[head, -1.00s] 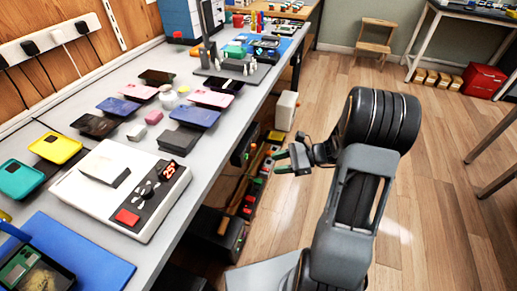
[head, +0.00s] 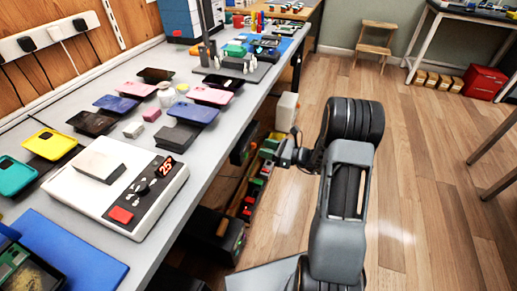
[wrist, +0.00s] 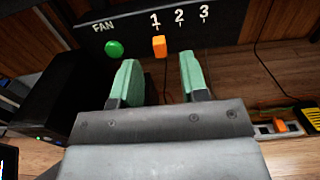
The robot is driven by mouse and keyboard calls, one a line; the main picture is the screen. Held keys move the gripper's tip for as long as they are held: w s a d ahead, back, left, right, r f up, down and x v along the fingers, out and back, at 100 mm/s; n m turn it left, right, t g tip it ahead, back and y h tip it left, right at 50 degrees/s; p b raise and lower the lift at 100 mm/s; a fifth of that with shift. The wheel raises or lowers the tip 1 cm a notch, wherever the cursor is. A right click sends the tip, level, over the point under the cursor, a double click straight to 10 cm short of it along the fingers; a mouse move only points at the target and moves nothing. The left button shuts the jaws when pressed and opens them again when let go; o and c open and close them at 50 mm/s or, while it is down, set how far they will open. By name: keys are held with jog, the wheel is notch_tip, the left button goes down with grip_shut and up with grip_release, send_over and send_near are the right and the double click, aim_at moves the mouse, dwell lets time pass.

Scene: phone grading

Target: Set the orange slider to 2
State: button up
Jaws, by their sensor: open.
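In the wrist view, the orange slider (wrist: 159,46) sits under the printed number 1 on a dark panel (wrist: 225,32). The numbers 2 and 3 are printed to its right. My gripper (wrist: 158,58) is open, with its two green fingers apart. The slider appears between and just beyond the fingertips; I see nothing held and cannot tell the exact distance. In the head view, my gripper (head: 277,152) is beside the bench, below its top edge. The fingers are hard to make out there, and I cannot pick out the slider.
A green button (wrist: 114,48) labelled FAN is left of the slider. A black box (wrist: 40,102) stands to the left. The bench top (head: 205,158) carries several phones and a white device (head: 95,205) with a red display. Wooden floor (head: 420,180) is open to the right.

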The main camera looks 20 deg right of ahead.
aim_at(254, 145)
jog(key=shift+b+x, duration=0.3)
jog(key=shift+x, duration=1.35)
grip_shut()
